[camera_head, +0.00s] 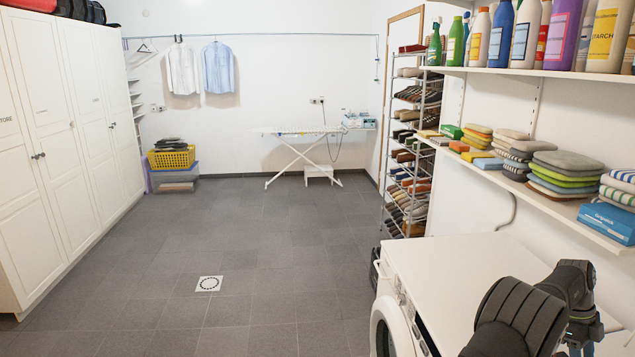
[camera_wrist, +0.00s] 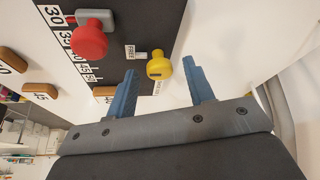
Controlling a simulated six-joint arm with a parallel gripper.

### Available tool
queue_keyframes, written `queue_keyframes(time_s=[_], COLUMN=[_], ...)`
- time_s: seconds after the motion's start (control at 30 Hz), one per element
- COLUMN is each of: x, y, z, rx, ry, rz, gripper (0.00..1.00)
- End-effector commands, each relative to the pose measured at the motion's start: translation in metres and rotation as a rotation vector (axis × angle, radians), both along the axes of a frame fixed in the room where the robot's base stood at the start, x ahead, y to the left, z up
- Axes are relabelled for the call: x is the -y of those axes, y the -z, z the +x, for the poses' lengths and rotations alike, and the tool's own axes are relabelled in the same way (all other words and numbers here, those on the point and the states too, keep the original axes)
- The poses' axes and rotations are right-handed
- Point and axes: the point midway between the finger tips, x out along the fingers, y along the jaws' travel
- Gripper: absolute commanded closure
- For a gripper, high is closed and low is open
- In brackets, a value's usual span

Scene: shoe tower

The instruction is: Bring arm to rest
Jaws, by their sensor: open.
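My gripper (camera_wrist: 159,66) shows in the wrist view with its two blue fingers apart and nothing held between them. A yellow knob (camera_wrist: 158,67) appears between the fingertips, beyond them on or beside a dark panel; I cannot tell how far away it is or whether anything touches. In the head view my dark arm is at the bottom right, over the white top of the washing machine (camera_head: 470,262). The fingers cannot be made out there.
In the wrist view a red knob (camera_wrist: 90,40) sits on the dark numbered panel (camera_wrist: 125,22). In the head view a wall shelf (camera_head: 545,191) with folded cloths is above the machine. A shoe rack (camera_head: 408,150) stands behind it. The grey floor (camera_head: 240,235) is clear.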

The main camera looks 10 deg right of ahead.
Motion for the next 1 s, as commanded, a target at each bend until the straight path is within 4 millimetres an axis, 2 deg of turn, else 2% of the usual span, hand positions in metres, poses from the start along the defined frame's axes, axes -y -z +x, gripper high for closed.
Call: queue_keyframes(time_s=[0.17, 0.27, 0.8, 1.0], x=[-0.001, -0.003, -0.018, -0.022], y=[-0.007, -0.019, -0.117, -0.144], z=[0.003, 0.008, 0.046, 0.057], rx=[0.0, 0.001, 0.002, 0.0], ry=[0.0, -0.002, -0.001, -0.001], rz=[0.0, -0.002, -0.001, -0.001], gripper=[0.52, 0.52, 0.52, 0.52])
